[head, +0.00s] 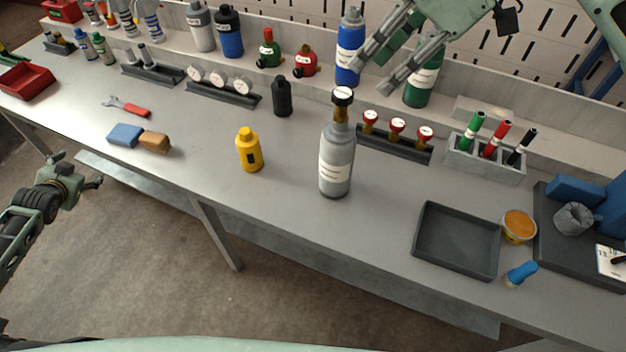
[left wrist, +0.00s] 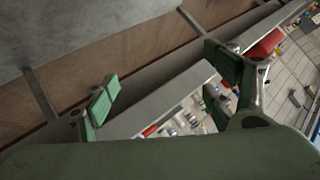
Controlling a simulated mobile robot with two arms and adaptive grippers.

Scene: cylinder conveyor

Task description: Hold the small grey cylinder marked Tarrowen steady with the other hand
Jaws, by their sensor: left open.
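A grey cylinder (head: 337,160) with a white label stands upright on the workbench (head: 290,207). It has a brass neck topped by a black-rimmed white gauge (head: 343,96); its label is too small to read. My right gripper (head: 370,78) is above and behind it in the picture, with its two fingers apart and nothing between them. It overlaps the view of a blue cylinder (head: 349,40) and a green cylinder (head: 424,82). My left gripper (head: 80,170) is open and empty, off the bench's front edge at left. Its spread fingers show in the left wrist view (left wrist: 162,85).
A yellow bottle (head: 249,150) and a black bottle (head: 282,97) stand left of the grey cylinder. A rack of red-topped valves (head: 395,145) lies behind it. An empty dark tray (head: 457,240) is at right. The bench front by the grey cylinder is clear.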

